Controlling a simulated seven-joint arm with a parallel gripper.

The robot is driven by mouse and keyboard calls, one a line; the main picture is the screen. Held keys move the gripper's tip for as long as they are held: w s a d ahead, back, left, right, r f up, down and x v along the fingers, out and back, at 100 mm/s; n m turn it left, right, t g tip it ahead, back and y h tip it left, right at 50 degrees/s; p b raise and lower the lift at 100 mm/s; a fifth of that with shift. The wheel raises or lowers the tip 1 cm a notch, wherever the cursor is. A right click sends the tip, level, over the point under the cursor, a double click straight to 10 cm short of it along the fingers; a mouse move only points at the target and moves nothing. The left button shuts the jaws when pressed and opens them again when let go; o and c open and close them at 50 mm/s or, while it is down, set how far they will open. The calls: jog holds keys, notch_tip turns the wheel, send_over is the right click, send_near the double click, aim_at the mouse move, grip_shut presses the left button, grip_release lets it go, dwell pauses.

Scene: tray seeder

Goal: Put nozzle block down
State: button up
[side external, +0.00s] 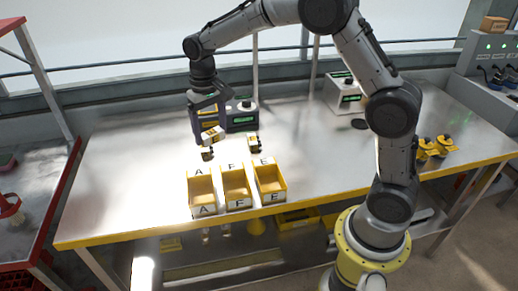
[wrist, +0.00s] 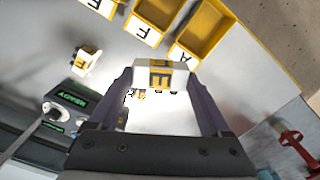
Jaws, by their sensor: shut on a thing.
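My gripper (side external: 211,126) is shut on a white and yellow nozzle block (side external: 212,135), held above the table left of centre. In the wrist view the block (wrist: 158,77) sits between the fingertips, with a dark letter that looks like an E on its yellow face. Three yellow bins stand in a row at the table's front: bin A (side external: 203,211) on the left, bin F (side external: 239,203) in the middle, bin E (side external: 271,196) on the right. The held block is behind bins A and F, apart from them.
Two other small blocks stand on the table behind the bins, one (side external: 207,153) below my gripper and one (side external: 253,144) to the right. A device with a green display (side external: 243,119) stands behind them. Yellow parts (side external: 434,147) lie far right. The table's left side is clear.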

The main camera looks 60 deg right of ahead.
jog(key=shift+f, duration=0.1)
jog(key=s+d+m, duration=0.6)
jog(key=s+d, duration=1.2)
jog(key=d, duration=0.3)
send_over(285, 135)
jog(key=s+a, duration=0.1)
notch_tip(285, 135, down, 9)
jog(key=shift+f, duration=0.1)
jog(key=shift+w+d+f, duration=0.3)
jog(key=shift+w+f, duration=0.15)
jog(key=shift+f, duration=0.2)
jog(key=shift+w+d+f, duration=0.1)
jog(key=shift+f, duration=1.55)
jog(key=shift+f, duration=0.15)
